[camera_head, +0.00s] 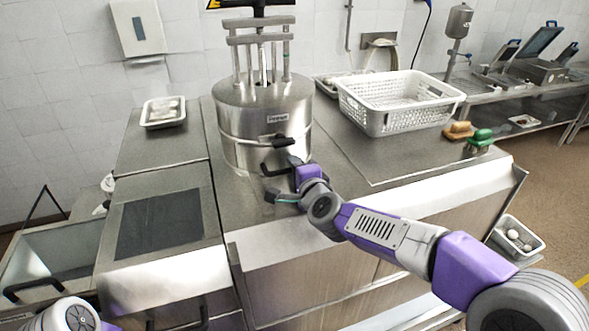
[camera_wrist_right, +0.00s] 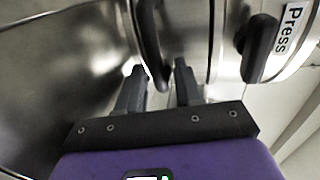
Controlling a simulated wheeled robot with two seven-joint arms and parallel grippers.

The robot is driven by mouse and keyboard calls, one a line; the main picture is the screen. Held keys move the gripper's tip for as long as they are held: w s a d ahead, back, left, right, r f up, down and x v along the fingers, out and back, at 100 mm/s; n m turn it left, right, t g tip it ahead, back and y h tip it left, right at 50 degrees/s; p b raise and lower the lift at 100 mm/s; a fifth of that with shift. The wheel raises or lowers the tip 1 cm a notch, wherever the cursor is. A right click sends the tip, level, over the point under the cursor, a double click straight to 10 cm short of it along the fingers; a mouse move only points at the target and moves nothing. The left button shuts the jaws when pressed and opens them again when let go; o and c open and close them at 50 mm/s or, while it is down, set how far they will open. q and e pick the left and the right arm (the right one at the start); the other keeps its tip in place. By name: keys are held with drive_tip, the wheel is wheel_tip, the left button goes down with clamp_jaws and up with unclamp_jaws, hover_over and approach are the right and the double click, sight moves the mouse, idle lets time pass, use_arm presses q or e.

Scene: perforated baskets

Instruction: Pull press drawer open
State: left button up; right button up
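The press (camera_head: 262,118) is a steel cylinder with a lever and upright rods on top, standing on the steel counter. Its label reads "Press" in the right wrist view (camera_wrist_right: 292,28). A black upper handle (camera_head: 287,140) sits below the label, also in the wrist view (camera_wrist_right: 259,48). A lower curved black handle (camera_wrist_right: 149,42) is at the drawer front. My right gripper (camera_wrist_right: 160,72) is at this lower handle, its fingers apart on either side of the handle's end, with a gap showing. My left arm shows only at the bottom left; its gripper is out of view.
A white perforated basket (camera_head: 398,122) stands right of the press. A small white tray (camera_head: 163,124) is at the left back. A green-topped object (camera_head: 481,138) and sponges (camera_head: 457,128) lie near the right edge. The counter's front right is clear.

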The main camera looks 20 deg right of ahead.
drive_tip(key=shift+w+f, duration=0.1)
drive_tip(key=shift+w, duration=0.25)
clamp_jaws()
drive_tip(key=shift+s+f, duration=0.15)
